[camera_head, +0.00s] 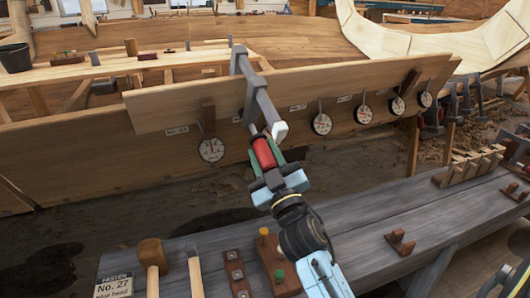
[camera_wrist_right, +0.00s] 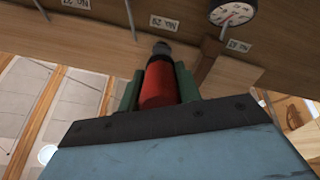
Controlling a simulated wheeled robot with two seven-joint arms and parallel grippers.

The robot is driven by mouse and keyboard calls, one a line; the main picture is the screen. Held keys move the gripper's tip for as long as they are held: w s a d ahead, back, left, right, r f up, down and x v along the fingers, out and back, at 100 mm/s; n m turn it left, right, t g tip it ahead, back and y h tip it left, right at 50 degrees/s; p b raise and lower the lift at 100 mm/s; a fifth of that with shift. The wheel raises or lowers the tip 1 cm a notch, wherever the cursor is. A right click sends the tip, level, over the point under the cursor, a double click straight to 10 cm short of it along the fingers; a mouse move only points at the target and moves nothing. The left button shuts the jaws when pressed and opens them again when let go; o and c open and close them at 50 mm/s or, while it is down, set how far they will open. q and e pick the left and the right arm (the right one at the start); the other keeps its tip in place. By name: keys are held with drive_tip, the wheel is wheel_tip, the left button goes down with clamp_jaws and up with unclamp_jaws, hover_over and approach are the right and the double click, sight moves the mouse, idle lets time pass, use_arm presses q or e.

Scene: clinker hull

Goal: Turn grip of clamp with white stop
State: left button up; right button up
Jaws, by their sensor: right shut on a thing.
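A grey bar clamp (camera_head: 252,85) hangs over the top edge of the hull plank, its bar slanting down toward me. A white stop (camera_head: 279,131) sits at the bar's lower end. Its red grip (camera_head: 264,153) is just below the clamp's lower arm. My right gripper (camera_head: 267,158) is shut on the red grip, with its green fingers on both sides. In the right wrist view the red grip (camera_wrist_right: 159,83) stands between the green fingers, with a dark screw end beyond it. My left gripper is in neither view.
Round dial gauges, such as one left of the clamp (camera_head: 211,150), hang along the plank (camera_head: 160,107). A grey bench (camera_head: 365,215) in front holds mallets (camera_head: 151,257), wooden blocks and a peg rack (camera_head: 470,166). A dark bucket (camera_head: 15,58) stands at the far left.

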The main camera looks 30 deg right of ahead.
drive_tip(key=shift+n, duration=1)
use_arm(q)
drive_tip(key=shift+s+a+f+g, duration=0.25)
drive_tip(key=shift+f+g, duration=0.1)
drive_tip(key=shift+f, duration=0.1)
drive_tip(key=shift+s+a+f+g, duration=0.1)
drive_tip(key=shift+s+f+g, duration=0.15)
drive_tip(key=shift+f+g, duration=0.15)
use_arm(e)
drive_tip(key=shift+n, duration=0.8)
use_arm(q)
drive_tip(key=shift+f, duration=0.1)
use_arm(e)
drive_tip(key=shift+r, duration=0.1)
